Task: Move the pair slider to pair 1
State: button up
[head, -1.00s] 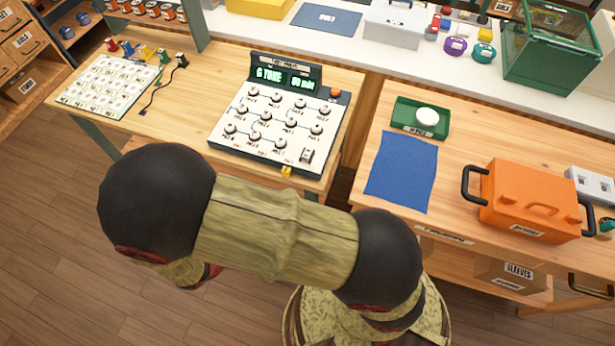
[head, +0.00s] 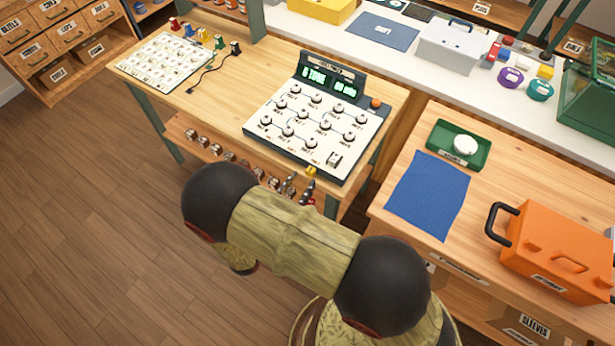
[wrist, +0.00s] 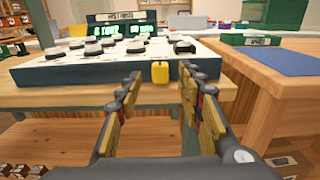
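The dial panel (head: 262,120) stands on the left wooden table, with rows of round knobs and a lit green display. A small yellow tab (head: 311,170), which looks like the pair slider, sits at its front edge. It also shows in the wrist view as a yellow block (wrist: 160,72). The panel front (wrist: 60,72) is across the wrist view. My gripper (wrist: 160,82) is open and empty; its fingers point at the panel, one on each side of the yellow tab in the picture. I cannot tell whether they reach it. The slider's pair labels are unreadable.
A card of labelled squares (head: 165,60) and plugs with a black cord lie left of the panel. A shelf of small parts is under the table. The right table (head: 385,208) holds a blue mat (head: 428,195), green tray (head: 437,135) and orange case (head: 556,250).

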aim_at(309, 173)
jog(key=shift+x, duration=1.75)
jog(key=shift+c, duration=0.2)
grip_shut()
